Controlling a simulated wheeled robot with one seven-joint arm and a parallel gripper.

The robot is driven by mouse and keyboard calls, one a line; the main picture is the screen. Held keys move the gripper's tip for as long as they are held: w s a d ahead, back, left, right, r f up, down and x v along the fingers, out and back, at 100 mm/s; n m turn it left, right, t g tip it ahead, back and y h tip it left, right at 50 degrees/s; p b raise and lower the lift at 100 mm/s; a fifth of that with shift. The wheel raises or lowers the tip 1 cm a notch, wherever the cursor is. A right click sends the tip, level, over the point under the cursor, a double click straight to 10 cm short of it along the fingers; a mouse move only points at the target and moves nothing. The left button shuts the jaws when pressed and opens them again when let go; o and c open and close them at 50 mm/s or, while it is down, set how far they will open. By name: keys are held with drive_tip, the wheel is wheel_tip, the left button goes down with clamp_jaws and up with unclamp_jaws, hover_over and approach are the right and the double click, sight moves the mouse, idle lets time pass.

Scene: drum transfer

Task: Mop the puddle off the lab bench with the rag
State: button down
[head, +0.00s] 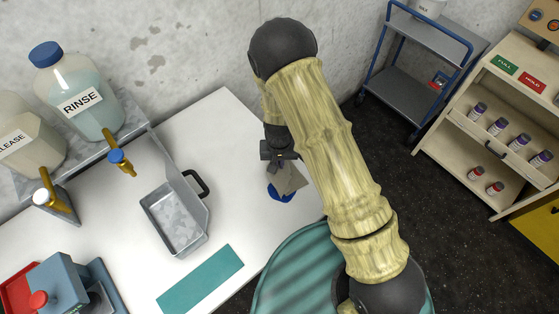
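My gripper (279,165) points down over the right part of the white lab bench (228,125). It is shut on a crumpled grey-brown rag (291,180), which hangs below the fingers. A dark blue patch (281,195), which looks like the puddle, shows on the bench at the rag's lower edge. The rag hides part of it. I cannot tell whether the rag touches the bench, and the fingertips are mostly covered by the rag.
A metal pan (164,209) with a black handle stands left of my gripper, near a teal mat (200,280). A blue device (62,280) is lower left. A cart (405,95) and vial shelf (500,150) stand right.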

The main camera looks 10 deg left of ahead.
sight(279, 174)
drive_tip(key=shift+f+b, duration=0.8)
drive_tip(key=shift+f, duration=0.6)
drive_tip(key=shift+r, duration=0.1)
drive_tip(key=c, duration=0.6)
unclamp_jaws()
drive_tip(key=shift+f+b, duration=0.7)
drive_tip(key=shift+f, duration=0.3)
clamp_jaws()
drive_tip(key=shift+r, duration=0.2)
